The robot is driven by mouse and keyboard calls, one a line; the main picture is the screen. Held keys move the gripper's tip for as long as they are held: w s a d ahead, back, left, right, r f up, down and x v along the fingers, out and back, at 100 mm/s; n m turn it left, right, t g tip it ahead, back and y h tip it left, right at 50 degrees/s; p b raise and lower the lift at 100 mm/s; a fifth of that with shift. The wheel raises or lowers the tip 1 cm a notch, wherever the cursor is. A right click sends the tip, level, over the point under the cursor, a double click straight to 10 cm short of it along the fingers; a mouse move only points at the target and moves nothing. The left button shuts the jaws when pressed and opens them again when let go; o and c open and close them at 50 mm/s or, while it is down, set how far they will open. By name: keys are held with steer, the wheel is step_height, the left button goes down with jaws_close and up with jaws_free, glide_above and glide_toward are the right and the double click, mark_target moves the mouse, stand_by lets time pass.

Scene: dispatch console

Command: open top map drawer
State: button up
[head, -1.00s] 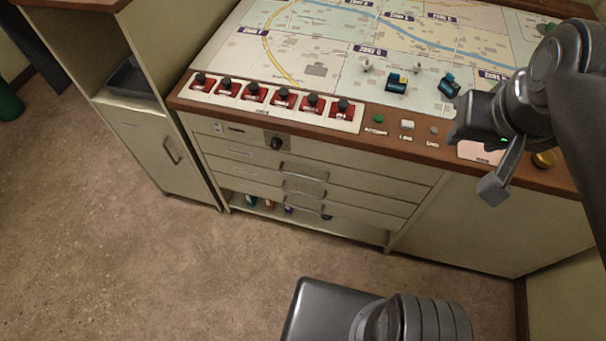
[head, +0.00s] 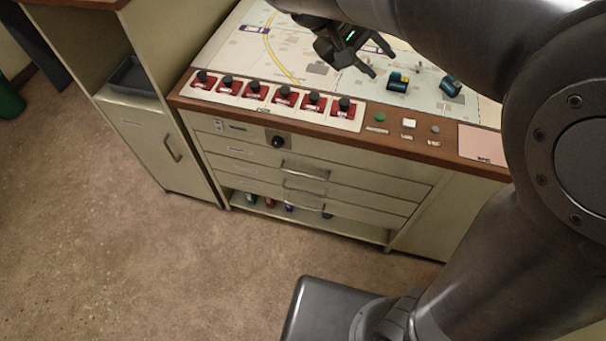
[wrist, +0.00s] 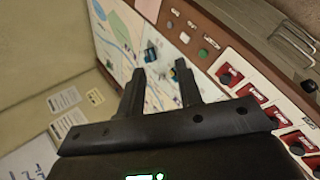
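The top map drawer (head: 250,153) is a pale front in the console below the wooden edge. It looks shut, flush with the drawers under it. Its metal bar handle (head: 305,172) shows in the head view. A metal handle (wrist: 293,40) also shows at the upper right of the wrist view; I cannot tell which drawer it belongs to. My gripper (head: 381,62) is above the map top, behind and above the drawer front, well apart from the handle. In the wrist view its two fingers (wrist: 160,72) are spread, with nothing between them.
A row of red switches with black knobs (head: 284,97) lines the console's front edge. A black knob (head: 277,142) sticks out above the drawer handle. Small teal items (head: 397,82) stand on the map. A cabinet (head: 150,140) stands at left. The floor in front is clear.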

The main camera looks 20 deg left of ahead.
steer(key=s+a+r+n+t+h, duration=0.15)
steer(key=a+t, duration=0.25)
steer(key=a, duration=0.7)
steer(key=s+a+n+t+h, duration=0.2)
steer(key=s+a+t, duration=0.15)
steer(key=a, duration=0.75)
glide_toward(303, 174)
steer(key=x, duration=1)
steer(key=shift+f, duration=0.3)
steer(key=shift+c, duration=0.3)
jaws_close()
